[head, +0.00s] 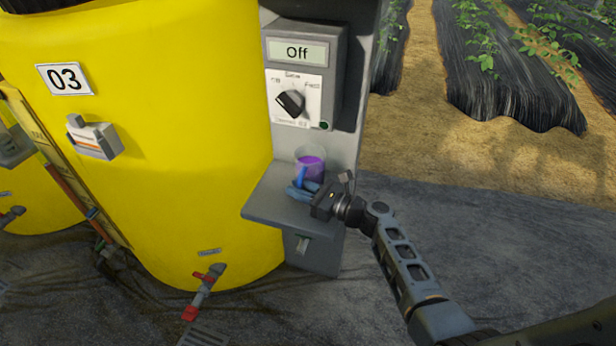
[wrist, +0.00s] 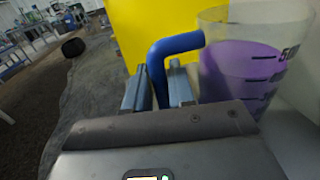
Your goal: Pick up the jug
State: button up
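The jug (head: 312,164) is a clear cup holding purple liquid, with a blue handle. It stands upright on the grey shelf (head: 268,203) under the control box. In the wrist view the jug (wrist: 240,75) is at the right, and its blue handle (wrist: 157,66) bends down between my two fingers. My gripper (head: 303,188) is low over the shelf, just in front of the jug. Its fingers (wrist: 160,88) are apart, one on each side of the handle. Any contact with the handle is hard to make out. The handle's lower end is hidden behind my gripper body.
The control box (head: 300,75) with a black knob and an "Off" display is above the shelf. A large yellow tank (head: 150,190) marked 03 stands close at the left, with a red-handled valve (head: 207,280) low down. Open ground lies to the right.

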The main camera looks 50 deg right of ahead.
grip_shut()
jog(key=shift+r, duration=0.1)
dwell(0.9)
